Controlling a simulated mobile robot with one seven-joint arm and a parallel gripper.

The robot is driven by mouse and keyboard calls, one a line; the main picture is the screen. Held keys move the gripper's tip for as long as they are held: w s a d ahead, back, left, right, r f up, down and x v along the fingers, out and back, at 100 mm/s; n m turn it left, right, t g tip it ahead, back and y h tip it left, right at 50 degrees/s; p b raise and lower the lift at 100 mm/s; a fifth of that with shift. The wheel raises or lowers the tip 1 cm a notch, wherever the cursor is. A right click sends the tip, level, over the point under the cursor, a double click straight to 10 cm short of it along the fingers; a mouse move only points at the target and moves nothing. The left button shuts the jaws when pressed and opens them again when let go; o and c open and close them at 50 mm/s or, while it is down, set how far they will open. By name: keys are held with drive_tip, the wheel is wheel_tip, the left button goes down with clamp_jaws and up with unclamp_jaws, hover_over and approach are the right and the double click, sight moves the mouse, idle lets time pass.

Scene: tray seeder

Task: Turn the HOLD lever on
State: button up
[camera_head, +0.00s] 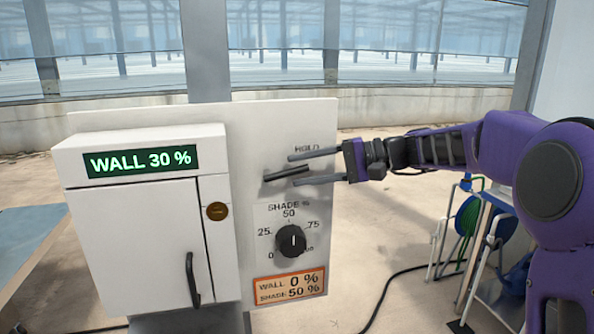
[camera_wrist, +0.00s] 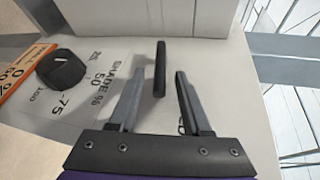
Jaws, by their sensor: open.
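The HOLD lever (camera_head: 287,173) is a dark bar on the white panel (camera_head: 285,125), under the printed word HOLD. In the head view it lies close to level, its right end slightly higher. My gripper (camera_head: 303,169) comes in from the right and is open, one finger above the lever and one below. In the wrist view the lever (camera_wrist: 160,68) stands between and just beyond the two fingertips (camera_wrist: 159,72). I cannot tell whether either finger touches it.
Below the lever is a black SHADE knob (camera_head: 290,241), pointing near 50. An orange-edged label (camera_head: 289,287) reads WALL 0 %, SHADE 50 %. A white cabinet (camera_head: 140,240) at left shows WALL 30 % on its display (camera_head: 141,161). A hose cart (camera_head: 470,235) stands at right.

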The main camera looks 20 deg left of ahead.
drive_tip(key=shift+x, duration=0.85)
clamp_jaws()
idle(0.8)
